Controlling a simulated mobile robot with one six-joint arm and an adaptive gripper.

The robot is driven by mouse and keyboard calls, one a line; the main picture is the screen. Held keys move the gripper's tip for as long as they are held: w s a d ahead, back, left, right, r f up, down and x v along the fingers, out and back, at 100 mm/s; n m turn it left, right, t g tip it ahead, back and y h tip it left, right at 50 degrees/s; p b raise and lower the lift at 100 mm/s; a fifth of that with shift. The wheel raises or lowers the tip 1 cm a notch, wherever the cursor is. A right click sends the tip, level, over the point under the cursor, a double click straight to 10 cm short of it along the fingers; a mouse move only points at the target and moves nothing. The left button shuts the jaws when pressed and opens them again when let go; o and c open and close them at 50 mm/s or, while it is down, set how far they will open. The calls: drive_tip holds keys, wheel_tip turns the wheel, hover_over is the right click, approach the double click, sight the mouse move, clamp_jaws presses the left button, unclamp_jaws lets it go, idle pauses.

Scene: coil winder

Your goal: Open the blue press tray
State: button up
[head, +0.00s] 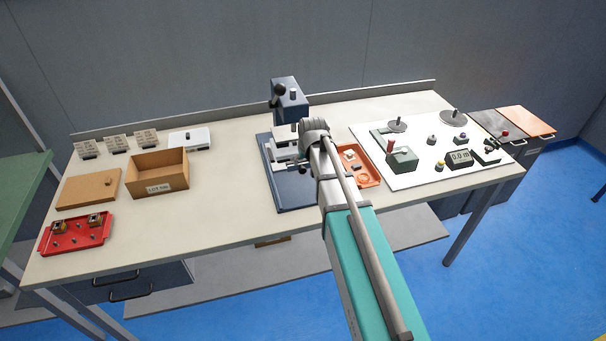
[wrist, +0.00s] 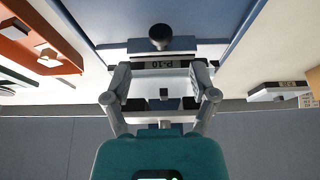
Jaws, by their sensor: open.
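The blue press (head: 289,103) stands at the back middle of the table on a blue base plate (head: 293,196). A pale tray-like part sits low in it (head: 282,152), partly hidden by my arm. In the wrist view a pale block with a dark label reading P-10 (wrist: 162,63) shows upside down, with a round black knob (wrist: 160,36) just past it. My gripper (wrist: 161,73) is open, its two fingers on either side of the label block. I cannot tell whether they touch it. In the head view my arm hides most of the gripper.
An orange tray (head: 370,174) with small parts lies right of the press, near a white board (head: 415,178) with controls. At the left are a cardboard box (head: 158,171) and a red tray (head: 62,242). The table between box and press is clear.

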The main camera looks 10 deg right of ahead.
sight(303, 169)
drive_tip(key=shift+b+x, duration=3)
drive_tip(key=shift+x, duration=0.55)
drive_tip(key=shift+f, duration=0.1)
drive_tip(key=shift+a, duration=0.1)
clamp_jaws()
